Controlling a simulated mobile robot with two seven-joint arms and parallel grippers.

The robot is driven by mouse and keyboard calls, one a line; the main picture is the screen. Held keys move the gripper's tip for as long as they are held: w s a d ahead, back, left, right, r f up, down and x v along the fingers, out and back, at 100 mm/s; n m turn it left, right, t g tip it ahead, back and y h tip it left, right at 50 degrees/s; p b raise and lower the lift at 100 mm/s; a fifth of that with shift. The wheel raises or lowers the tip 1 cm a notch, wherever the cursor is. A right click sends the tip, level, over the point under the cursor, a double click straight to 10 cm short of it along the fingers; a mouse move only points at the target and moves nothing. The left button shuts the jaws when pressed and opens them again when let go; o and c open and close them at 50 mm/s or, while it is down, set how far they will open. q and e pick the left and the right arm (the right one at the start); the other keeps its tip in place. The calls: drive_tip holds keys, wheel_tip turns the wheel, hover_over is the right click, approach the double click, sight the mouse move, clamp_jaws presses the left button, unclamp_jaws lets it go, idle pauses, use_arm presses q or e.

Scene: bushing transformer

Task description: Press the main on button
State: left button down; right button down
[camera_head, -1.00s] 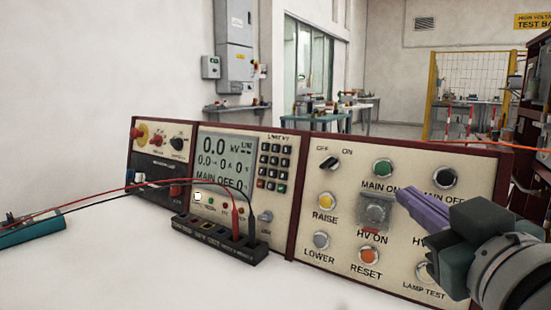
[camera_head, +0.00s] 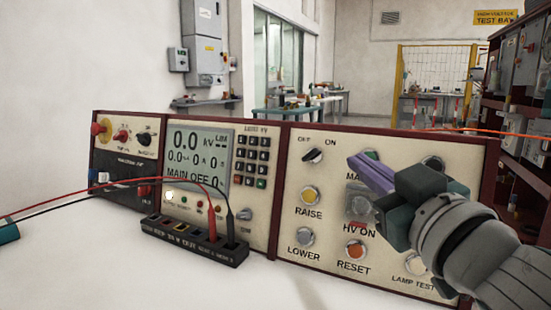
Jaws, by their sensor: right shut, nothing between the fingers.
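The control panel (camera_head: 333,220) stands on a white bench. Its green main on button (camera_head: 372,155) is mostly hidden behind my right gripper; only its upper edge and part of the "MA..." label show. My right gripper (camera_head: 358,160) is shut and empty, its purple fingers pointing left and up, with the tips just left of and in front of the green button. I cannot tell whether they touch the panel. The display (camera_head: 197,158) reads 0.0 kV and "MAIN OFF 0". My left gripper is not in view.
Other controls crowd close by: the OFF/ON switch (camera_head: 312,155), the yellow RAISE button (camera_head: 309,195), the covered HV ON button (camera_head: 361,207) and the orange RESET button (camera_head: 355,250). A black terminal block (camera_head: 193,240) with red and black leads sits in front.

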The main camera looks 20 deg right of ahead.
drive_tip(key=w+d+f+b, duration=0.1)
drive_tip(key=w+d, duration=0.3)
drive_tip(key=shift+d+f, duration=0.25)
drive_tip(key=shift+d, duration=0.05)
idle(2.0)
drive_tip(key=shift+w+d+b, duration=0.2)
drive_tip(key=shift+d+b, duration=0.1)
drive_tip(key=shift+w+d+f, duration=0.2)
drive_tip(key=shift+w+d, duration=0.1)
drive_tip(key=shift+d, duration=0.05)
idle(0.7)
idle(0.4)
drive_tip(key=shift+s+a+r+p, duration=0.2)
drive_tip(key=shift+s+a+p, duration=0.15)
drive_tip(key=shift+s+a, duration=0.25)
drive_tip(key=shift+a, duration=0.1)
